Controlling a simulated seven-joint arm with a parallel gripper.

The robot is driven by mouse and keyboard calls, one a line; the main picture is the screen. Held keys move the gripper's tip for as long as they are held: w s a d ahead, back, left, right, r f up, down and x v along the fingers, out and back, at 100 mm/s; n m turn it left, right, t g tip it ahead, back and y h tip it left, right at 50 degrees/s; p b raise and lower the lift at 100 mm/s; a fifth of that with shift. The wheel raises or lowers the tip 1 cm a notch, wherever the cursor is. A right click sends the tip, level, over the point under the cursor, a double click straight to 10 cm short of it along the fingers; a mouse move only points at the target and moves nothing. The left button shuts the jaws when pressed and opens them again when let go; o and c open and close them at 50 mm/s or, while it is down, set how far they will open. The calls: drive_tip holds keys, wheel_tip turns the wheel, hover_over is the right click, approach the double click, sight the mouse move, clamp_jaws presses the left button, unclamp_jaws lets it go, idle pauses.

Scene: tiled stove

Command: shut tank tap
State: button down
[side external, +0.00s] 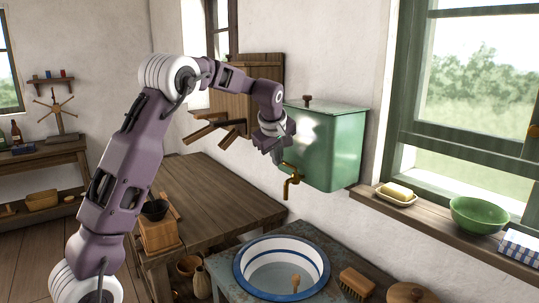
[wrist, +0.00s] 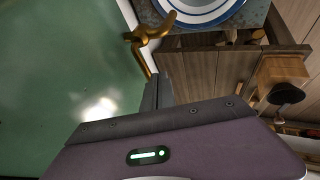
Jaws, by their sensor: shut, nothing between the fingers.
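The green tank (side external: 340,155) hangs on the wall above a basin, and its front fills the left of the wrist view (wrist: 60,70). A brass tap (side external: 291,182) sticks out low on its front; it also shows in the wrist view (wrist: 149,34). I cannot tell from its handle whether the tap is open, and no water stream is visible. My gripper (side external: 278,158) is in front of the tank, just above and beside the tap. Its fingers (wrist: 157,88) are shut and empty, with the tips close to the tap's lower end in the wrist view; contact is unclear.
A white basin with blue rims (side external: 281,268) sits below the tap in a stand (side external: 345,261). A wooden table (side external: 215,190) is to the left. The windowsill (side external: 435,215) at right holds a soap dish (side external: 397,200) and a green bowl (side external: 477,214). Air above the basin is free.

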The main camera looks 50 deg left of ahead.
drive_tip(key=shift+w, duration=0.3)
drive_tip(key=shift+w+a+f, duration=0.1)
drive_tip(key=shift+w+a, duration=0.1)
drive_tip(key=shift+w, duration=0.4)
drive_tip(key=s+d+r, duration=0.4)
drive_tip(key=s+r, duration=0.5)
drive_tip(key=s+d+f+m+h, duration=0.1)
drive_tip(key=s+d+m+h, duration=0.3)
drive_tip(key=s+d+m, duration=0.9)
drive_tip(key=s+d+f+m, duration=0.2)
drive_tip(key=s+d+f, duration=0.1)
drive_tip(key=s, duration=0.5)
drive_tip(key=s+d+f+m, duration=0.3)
drive_tip(key=s+d+f, duration=0.1)
drive_tip(key=s+d, duration=0.2)
drive_tip(key=shift+s+f+t+h, duration=0.3)
drive_tip(key=shift+s+t+h, duration=0.1)
drive_tip(key=shift+s, duration=0.5)
